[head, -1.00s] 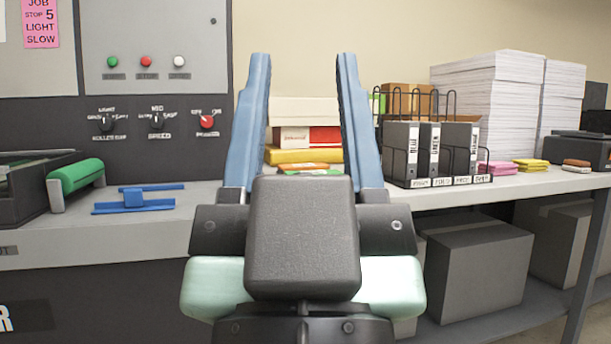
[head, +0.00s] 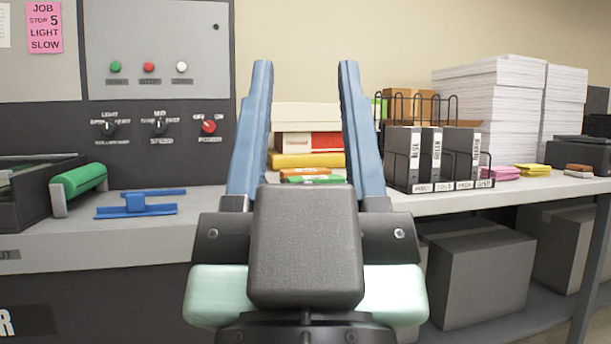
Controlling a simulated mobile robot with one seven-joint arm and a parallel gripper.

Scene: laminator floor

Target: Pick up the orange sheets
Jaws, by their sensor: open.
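The orange sheets (head: 305,171) show as a small flat orange stack on the bench, between my fingers in the picture and beyond my gripper. Green sheets (head: 318,179) lie just in front of or under them; I cannot tell which. My gripper (head: 305,66) is open and empty, with its two blue fingers wide apart and pointing away from me. Its dark body hides the bench below the sheets. How far the fingertips are from the sheets is hard to tell.
Behind the orange sheets are a yellow stack (head: 290,160) and red and white boxes (head: 326,140). A black wire rack (head: 400,170) with grey binders stands close on the right. Pink sheets (head: 504,173) and yellow sheets (head: 533,169) lie farther right. A blue part (head: 136,203) lies left.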

